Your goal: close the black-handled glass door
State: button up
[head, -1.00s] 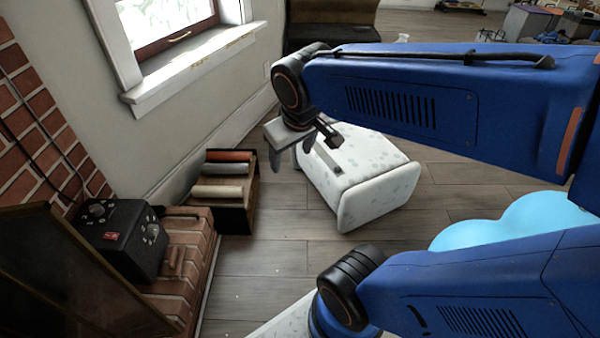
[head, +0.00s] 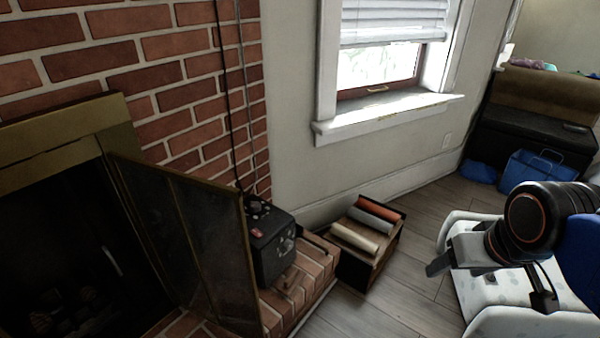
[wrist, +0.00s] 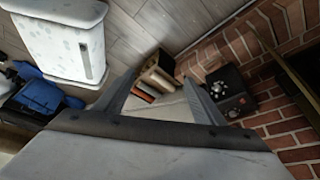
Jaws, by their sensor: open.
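The glass door (head: 195,240) is a dark folding panel with a thin brass frame. It stands open, swung out from the fireplace opening at the left of the head view. I cannot make out its black handle clearly.
A black box (head: 270,245) sits on the brick hearth (head: 305,285) just right of the door. A crate with rolls (head: 365,240) stands on the floor. Some wooden floor (head: 350,315) is free between.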

aim_at(209, 222)
jog(key=k+j, duration=0.45)
jog(key=k+u, duration=0.1)
jog(key=u, duration=1.7)
jog(key=k+l+z, duration=0.15)
jog(key=k, duration=0.2)
